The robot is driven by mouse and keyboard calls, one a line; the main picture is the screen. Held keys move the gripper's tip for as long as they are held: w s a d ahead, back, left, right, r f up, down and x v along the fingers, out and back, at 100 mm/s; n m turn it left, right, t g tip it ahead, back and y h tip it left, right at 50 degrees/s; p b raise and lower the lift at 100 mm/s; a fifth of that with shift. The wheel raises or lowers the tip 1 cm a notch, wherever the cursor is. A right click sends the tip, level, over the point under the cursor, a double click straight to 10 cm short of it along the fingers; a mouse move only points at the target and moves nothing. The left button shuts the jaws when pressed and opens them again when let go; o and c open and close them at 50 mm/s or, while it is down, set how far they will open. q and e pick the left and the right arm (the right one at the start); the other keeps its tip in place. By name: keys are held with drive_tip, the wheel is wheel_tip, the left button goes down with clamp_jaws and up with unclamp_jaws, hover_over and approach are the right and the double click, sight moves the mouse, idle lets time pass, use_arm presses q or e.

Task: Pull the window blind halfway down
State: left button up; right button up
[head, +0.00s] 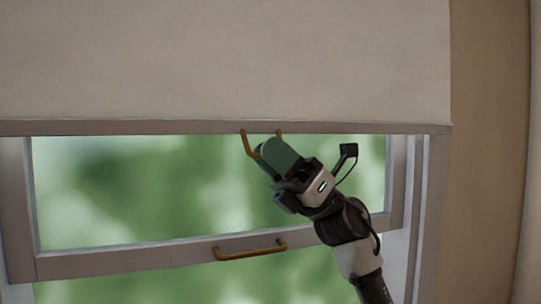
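A beige window blind (220,65) covers the upper part of the window. Its grey bottom bar (110,128) runs level across the picture, and a brass handle (246,145) hangs from it. My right gripper (268,155) is at this handle from below right, and its green-grey fingers overlap the handle's lower part. The fingers hide part of the handle, so I cannot tell whether they are closed around it. My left gripper is not in view.
The window frame (15,200) surrounds blurred green glass below the blind. A second brass handle (250,250) is on the lower sash rail. A tan wall (487,150) is at the right. The space left of my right gripper is clear.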

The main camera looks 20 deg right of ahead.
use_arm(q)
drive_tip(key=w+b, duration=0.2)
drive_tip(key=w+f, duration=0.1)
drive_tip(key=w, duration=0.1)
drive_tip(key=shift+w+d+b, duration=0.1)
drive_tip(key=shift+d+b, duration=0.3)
use_arm(e)
drive_tip(key=v, duration=1.1)
